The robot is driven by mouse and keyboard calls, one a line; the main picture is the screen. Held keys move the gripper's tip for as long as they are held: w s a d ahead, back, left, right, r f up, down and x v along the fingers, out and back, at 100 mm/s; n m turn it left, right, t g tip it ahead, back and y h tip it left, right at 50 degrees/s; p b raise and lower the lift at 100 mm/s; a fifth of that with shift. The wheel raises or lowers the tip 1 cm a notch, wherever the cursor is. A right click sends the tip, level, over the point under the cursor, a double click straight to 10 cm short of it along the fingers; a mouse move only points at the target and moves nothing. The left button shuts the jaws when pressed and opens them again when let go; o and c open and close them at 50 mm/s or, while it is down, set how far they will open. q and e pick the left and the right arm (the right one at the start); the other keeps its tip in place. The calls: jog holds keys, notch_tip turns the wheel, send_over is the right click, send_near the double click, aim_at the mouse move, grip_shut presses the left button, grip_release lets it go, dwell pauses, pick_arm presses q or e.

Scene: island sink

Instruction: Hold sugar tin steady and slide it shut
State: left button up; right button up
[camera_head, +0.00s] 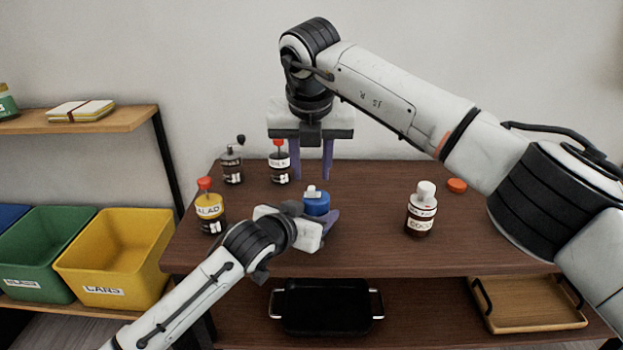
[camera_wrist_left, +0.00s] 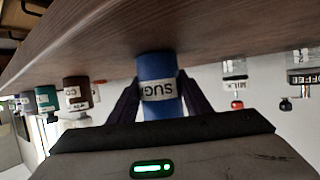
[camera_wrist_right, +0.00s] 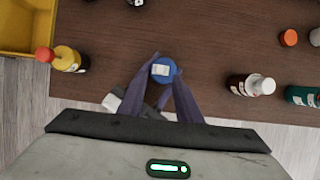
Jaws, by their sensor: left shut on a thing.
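The sugar tin (camera_head: 317,207) is a small blue cylinder standing upright on the brown table, with a white piece on its top. Its label, partly hidden, reads "SUG" in the left wrist view (camera_wrist_left: 159,88). My left gripper (camera_head: 325,222) is shut on the tin's body from the front, one finger on each side. My right gripper (camera_head: 312,178) points down, open and empty, above and slightly behind the tin. The right wrist view shows the tin's top (camera_wrist_right: 164,68) with its white piece between the spread fingers. Whether a gap remains in the lid is too small to tell.
Table between tin and cocoa is clear.

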jog(key=v, duration=0.7)
pick_arm(q)
jog(key=o, duration=1.2)
jog(key=shift+s, duration=0.1)
